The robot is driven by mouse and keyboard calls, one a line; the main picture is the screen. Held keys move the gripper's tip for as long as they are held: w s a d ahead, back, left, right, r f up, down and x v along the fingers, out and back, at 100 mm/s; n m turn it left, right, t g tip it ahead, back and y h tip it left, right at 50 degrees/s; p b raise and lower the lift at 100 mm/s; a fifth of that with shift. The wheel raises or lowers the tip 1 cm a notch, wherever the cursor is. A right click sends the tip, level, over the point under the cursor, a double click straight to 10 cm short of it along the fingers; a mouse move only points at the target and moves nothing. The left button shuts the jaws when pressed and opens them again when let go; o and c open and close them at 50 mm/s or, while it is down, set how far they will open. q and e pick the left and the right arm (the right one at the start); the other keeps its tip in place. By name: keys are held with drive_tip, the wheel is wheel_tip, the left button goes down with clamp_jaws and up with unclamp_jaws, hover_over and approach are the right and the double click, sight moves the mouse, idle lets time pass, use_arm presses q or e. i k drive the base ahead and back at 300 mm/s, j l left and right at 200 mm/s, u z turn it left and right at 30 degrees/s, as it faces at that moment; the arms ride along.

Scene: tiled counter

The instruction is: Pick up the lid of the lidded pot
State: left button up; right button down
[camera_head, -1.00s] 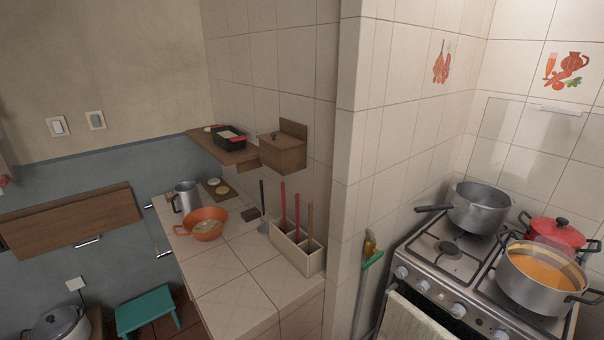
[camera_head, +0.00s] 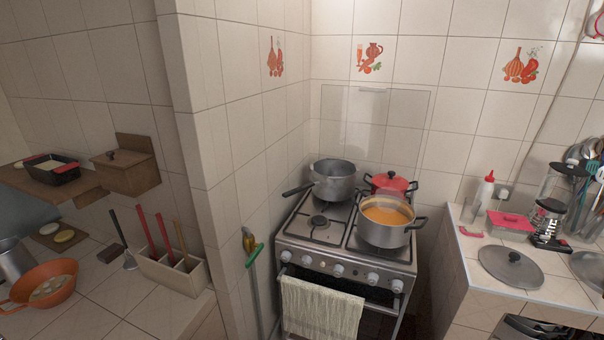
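A red pot with a red lid (camera_head: 390,181) and a dark knob stands at the back right of the stove (camera_head: 318,243). The lid sits on the pot, and the pot's front is partly hidden by a larger open pot (camera_head: 386,232) with orange contents. A loose grey lid (camera_head: 510,266) with a dark knob lies flat on the right counter. Neither of my grippers is in view.
A grey saucepan (camera_head: 333,184) stands at the back left of the stove, its handle pointing left. A tiled wall corner (camera_head: 215,160) juts out left of the stove. A towel (camera_head: 320,308) hangs on the oven front. The right counter holds a bottle (camera_head: 483,198) and a red-lidded box (camera_head: 511,226).

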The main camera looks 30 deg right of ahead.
sight(511, 266)
drive_tip(key=z, duration=1.65)
